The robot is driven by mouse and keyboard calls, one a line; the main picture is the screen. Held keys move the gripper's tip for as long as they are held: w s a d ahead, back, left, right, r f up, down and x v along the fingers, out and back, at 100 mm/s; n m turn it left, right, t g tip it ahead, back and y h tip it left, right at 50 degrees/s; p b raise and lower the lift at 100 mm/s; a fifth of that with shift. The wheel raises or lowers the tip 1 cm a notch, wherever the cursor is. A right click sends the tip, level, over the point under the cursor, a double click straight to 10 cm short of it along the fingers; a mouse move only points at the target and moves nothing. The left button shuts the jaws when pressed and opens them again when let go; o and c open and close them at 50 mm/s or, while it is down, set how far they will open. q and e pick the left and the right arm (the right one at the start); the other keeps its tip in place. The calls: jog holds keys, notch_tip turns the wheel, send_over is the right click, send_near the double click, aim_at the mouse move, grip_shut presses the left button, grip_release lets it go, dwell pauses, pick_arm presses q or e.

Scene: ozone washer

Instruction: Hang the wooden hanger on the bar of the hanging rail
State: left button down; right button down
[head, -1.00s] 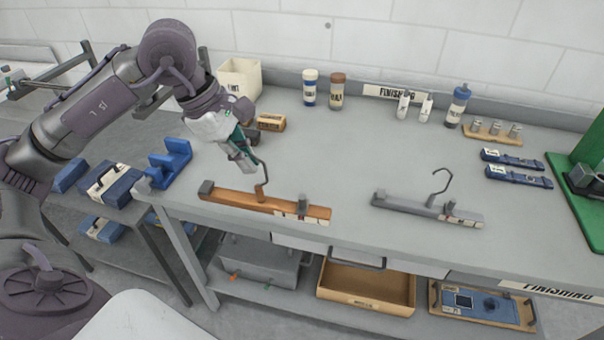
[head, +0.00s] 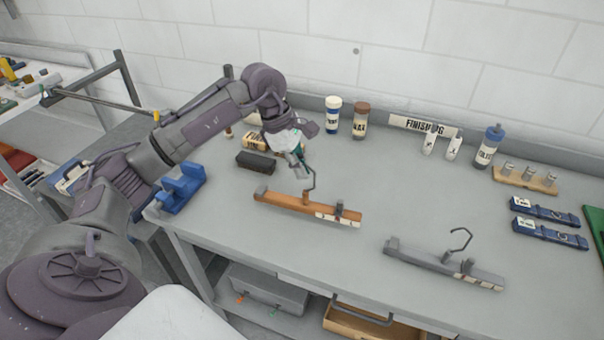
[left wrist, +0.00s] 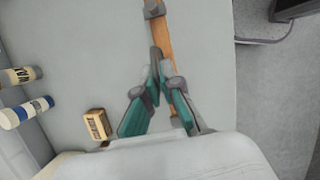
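The wooden hanger (head: 283,200), an orange-brown bar with grey clips and a grey wire hook, hangs from my left gripper (head: 303,174) in the head view. The fingers are shut on its hook, and the hanger looks raised a little over the bench. In the left wrist view the fingers (left wrist: 157,62) meet in front of the wooden bar (left wrist: 161,38). A thin grey bar (head: 100,105) with a yellow tip, which looks like the hanging rail, juts out at the upper left. My right gripper is not in view.
A grey hanger (head: 430,260) lies on the bench (head: 370,250) at the front right. A dark block (head: 256,162) and a blue holder (head: 180,188) are at the left. Bottles (head: 360,120) line the back wall.

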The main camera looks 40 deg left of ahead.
aim_at(301, 201)
pick_arm(q)
jog(key=f+p, duration=0.1)
jog(key=f, duration=0.2)
jog(key=shift+w+a+f+p, duration=0.1)
jog(key=shift+w+f+p, duration=0.1)
jog(key=shift+p, duration=0.15)
jog(key=shift+f, duration=0.35)
jog(key=shift+w+f, duration=0.1)
jog(key=shift+f, duration=0.15)
jog(key=c, duration=1.3)
grip_release()
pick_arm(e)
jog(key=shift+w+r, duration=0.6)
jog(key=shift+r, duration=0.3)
